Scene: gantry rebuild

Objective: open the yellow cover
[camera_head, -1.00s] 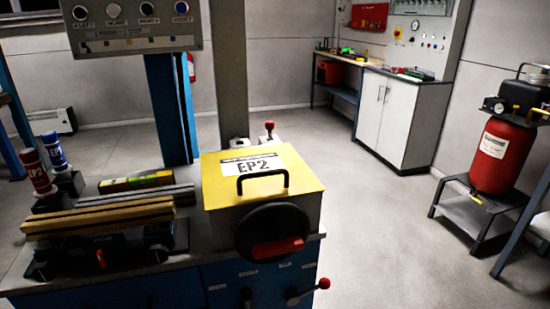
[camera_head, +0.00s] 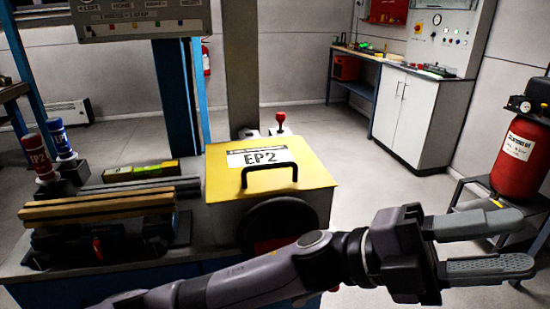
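The yellow cover (camera_head: 309,177) lies closed and flat on top of a grey box, with an EP2 label and a black bar handle (camera_head: 269,168) on it. My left gripper (camera_head: 526,243) is to the right of the box and nearer to me, fingers pointing right, spread apart with nothing between them. It does not touch the cover or handle. My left arm crosses in front of the box and hides part of the black handwheel (camera_head: 277,226). My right gripper is not in view.
Left of the box are a vise with wooden jaw boards (camera_head: 98,206) and red and blue cans. A grey post (camera_head: 240,70) and a red-knobbed lever (camera_head: 280,120) stand behind the cover. A red tank (camera_head: 525,155) is at the right. Open floor lies between.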

